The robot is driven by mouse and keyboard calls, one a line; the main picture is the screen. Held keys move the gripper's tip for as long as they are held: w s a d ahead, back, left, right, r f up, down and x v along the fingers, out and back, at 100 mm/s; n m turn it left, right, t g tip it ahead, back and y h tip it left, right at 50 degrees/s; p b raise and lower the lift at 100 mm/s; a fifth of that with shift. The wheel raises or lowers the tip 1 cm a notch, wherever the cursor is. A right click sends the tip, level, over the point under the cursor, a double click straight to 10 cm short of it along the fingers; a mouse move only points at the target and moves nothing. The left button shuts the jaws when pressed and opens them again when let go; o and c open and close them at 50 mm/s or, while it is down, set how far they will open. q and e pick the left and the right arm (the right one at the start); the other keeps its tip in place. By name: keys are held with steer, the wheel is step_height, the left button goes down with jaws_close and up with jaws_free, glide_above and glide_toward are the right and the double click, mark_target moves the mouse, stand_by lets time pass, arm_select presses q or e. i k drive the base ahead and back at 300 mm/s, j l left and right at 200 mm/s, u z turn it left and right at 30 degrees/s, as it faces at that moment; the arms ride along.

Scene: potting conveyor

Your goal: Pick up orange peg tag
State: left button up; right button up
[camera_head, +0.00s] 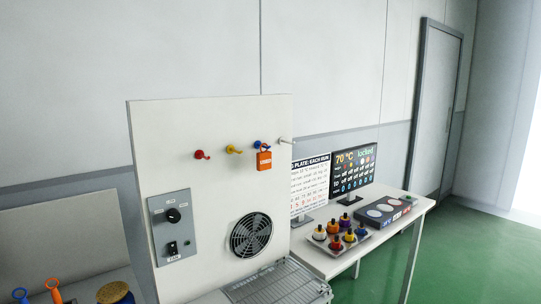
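An orange tag (264,160), shaped like a padlock with a small label, hangs on the upright white panel (190,125). It hangs at or just beside the blue peg (257,144); which peg its loop is on is hard to tell. To the left are a yellow peg (234,150) and a red peg (202,155), both bare. A white peg (286,140) sticks out near the panel's right edge. Neither of my grippers is in view.
The panel carries a switch box (172,227) and a fan grille (251,235), with a wire rack (275,284) below. A right-hand table holds screens (353,172) and a tray of bottles (338,240). An orange-handled item (54,290) stands lower left. Green floor (470,255) is clear.

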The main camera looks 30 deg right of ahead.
mark_target(264, 159)
steer(key=l+u, duration=0.25)
steer(key=l, duration=0.55)
steer(key=l+u, duration=0.25)
steer(key=l, duration=0.6)
steer(key=k+l+u, duration=0.2)
steer(key=l, duration=0.6)
steer(key=i, duration=0.05)
